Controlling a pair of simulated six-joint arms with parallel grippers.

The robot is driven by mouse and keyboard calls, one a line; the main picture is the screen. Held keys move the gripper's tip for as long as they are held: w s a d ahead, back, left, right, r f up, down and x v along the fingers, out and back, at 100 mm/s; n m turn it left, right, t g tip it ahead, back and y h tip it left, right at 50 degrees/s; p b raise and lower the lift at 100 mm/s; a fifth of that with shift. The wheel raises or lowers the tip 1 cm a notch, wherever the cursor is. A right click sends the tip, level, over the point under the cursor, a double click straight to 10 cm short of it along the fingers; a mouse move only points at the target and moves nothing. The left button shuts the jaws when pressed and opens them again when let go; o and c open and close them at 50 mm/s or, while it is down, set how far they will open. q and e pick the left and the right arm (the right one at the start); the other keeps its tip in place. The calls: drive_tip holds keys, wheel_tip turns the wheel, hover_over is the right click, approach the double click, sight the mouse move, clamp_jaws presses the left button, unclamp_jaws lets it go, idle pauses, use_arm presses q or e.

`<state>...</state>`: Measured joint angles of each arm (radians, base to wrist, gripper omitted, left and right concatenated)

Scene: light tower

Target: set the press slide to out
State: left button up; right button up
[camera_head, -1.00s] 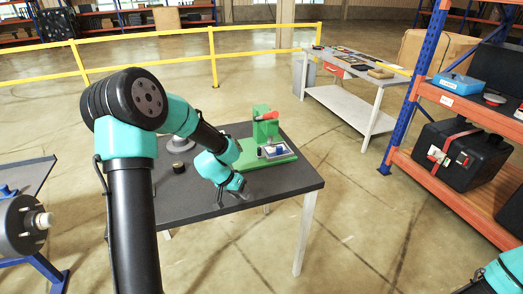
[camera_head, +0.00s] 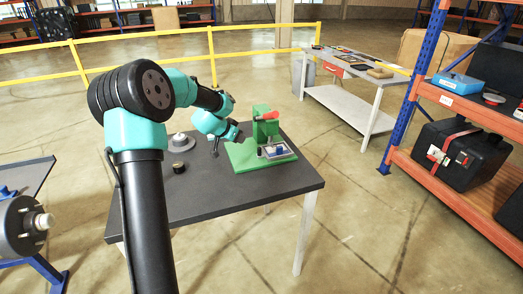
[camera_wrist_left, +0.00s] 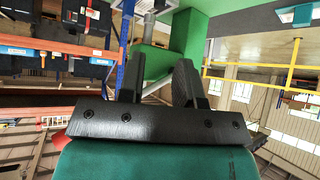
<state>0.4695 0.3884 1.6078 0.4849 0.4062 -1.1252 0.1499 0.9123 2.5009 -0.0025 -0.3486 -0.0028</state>
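The green press (camera_head: 264,128), with a red part (camera_head: 269,115) near its top, stands on a green base (camera_head: 243,158) on the dark table. A pale, flat, slide-like part (camera_head: 273,153) lies on the base at the press's front, with small dark and blue pieces on it; how far out it sits I cannot tell. My left gripper (camera_head: 227,143) is above the table, just left of the press. In the left wrist view its fingers (camera_wrist_left: 160,82) are apart and empty, with green press surfaces (camera_wrist_left: 190,35) beyond them. My right gripper is not in view.
A grey round part (camera_head: 180,143) and a small dark cylinder (camera_head: 178,168) stand on the dark table (camera_head: 220,205) left of the press. The table's front is clear. An orange-and-blue shelf (camera_head: 420,165) stands at right.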

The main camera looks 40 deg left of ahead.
sight(259, 149)
use_arm(q)
drive_tip(key=x, duration=1.7)
drive_tip(key=shift+w+d+f, duration=0.1)
drive_tip(key=shift+f, duration=0.15)
clamp_jaws()
